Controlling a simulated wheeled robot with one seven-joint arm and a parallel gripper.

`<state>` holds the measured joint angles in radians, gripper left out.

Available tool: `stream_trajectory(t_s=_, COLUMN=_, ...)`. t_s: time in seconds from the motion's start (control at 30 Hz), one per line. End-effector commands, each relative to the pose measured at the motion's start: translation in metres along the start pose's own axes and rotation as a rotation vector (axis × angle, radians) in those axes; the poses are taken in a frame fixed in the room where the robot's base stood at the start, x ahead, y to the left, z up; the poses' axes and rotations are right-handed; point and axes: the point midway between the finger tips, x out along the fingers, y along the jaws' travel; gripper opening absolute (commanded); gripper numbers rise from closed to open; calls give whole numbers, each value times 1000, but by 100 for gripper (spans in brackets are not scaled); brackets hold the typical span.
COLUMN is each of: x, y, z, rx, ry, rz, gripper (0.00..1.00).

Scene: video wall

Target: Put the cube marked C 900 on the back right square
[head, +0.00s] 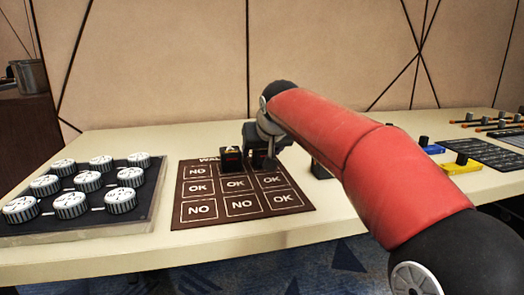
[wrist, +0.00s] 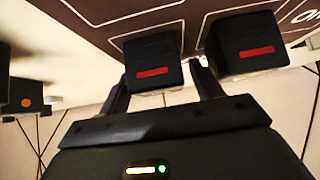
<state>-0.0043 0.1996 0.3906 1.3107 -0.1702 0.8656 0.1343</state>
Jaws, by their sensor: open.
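The brown mat (head: 180,208) has a grid of squares marked NO and OK. Two black cubes stand at its back row: one on the back middle square (head: 231,160), one by the back right square, mostly hidden by my gripper (head: 262,152). In the wrist view both show red labels too blurred to read, so I cannot tell which is C 900. One cube (wrist: 152,62) sits between my open fingers (wrist: 163,90); the other cube (wrist: 245,45) is just outside the right finger. I cannot tell whether the fingers touch either.
A dark tray of white round knobs (head: 150,207) lies left of the mat. Another black block (head: 320,170) stands right of the mat, partly behind my arm. Yellow (head: 461,165) and blue (head: 434,149) pieces and a dark panel lie further right. The wall is close behind the table.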

Motion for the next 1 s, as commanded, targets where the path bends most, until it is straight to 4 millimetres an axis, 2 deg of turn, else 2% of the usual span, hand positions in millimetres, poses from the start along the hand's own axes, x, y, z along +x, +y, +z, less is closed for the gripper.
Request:
stream_trajectory(t_s=0.3, x=-67, y=0, z=-2, rx=-1, ry=5, rz=2, gripper=65)
stream_trajectory(t_s=0.5, x=-101, y=0, z=-1, rx=0, ry=3, rz=2, gripper=65)
stream_trajectory(t_s=0.7, x=-114, y=0, z=0, rx=-1, ry=1, rz=0, gripper=65)
stream_trajectory(t_s=1.0, x=-115, y=0, z=0, rx=-1, ry=1, rz=0, gripper=65)
